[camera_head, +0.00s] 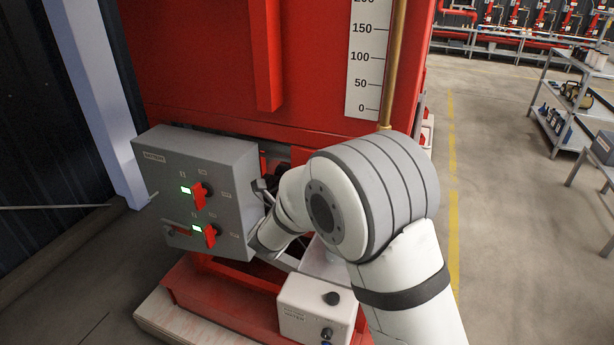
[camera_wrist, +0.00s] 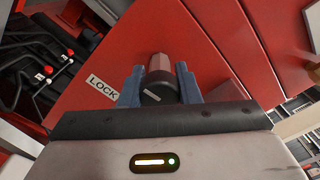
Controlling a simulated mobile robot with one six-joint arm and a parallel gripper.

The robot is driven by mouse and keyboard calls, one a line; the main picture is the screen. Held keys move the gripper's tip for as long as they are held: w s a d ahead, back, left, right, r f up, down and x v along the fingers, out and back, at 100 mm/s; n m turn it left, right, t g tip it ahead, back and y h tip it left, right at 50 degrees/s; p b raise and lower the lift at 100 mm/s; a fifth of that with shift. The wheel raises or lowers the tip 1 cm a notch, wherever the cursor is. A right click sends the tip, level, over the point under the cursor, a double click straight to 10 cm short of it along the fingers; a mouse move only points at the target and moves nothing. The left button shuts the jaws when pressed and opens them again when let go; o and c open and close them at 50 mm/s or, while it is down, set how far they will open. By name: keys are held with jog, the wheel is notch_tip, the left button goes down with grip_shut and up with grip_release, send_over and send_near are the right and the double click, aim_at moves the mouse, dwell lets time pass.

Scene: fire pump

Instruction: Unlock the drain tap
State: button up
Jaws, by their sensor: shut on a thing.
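In the wrist view, my gripper (camera_wrist: 160,88) has its two blue-grey fingers on either side of a small round knob (camera_wrist: 158,92) with a dark end and a reddish body. The fingers are closed on it. A white label reading LOCK (camera_wrist: 102,87) is on the red surface just left of the knob. In the head view, my arm reaches down behind the grey control box, and my gripper and the knob are hidden there. Whether the knob is turned towards the label I cannot tell.
The grey control box (camera_head: 232,170) with red switches and green lights stands left of my arm. A smaller pale box (camera_head: 300,310) with black knobs is below. The red tank (camera_head: 200,60) rises behind. Open floor (camera_head: 500,200) and a grey shelf (camera_head: 550,125) are to the right.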

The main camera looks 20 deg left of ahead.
jog(key=shift+n, duration=0.4)
jog(key=o, duration=1)
jog(key=s, duration=0.7)
jog(key=shift+s+a+b, duration=0.35)
jog(key=shift+s, duration=0.05)
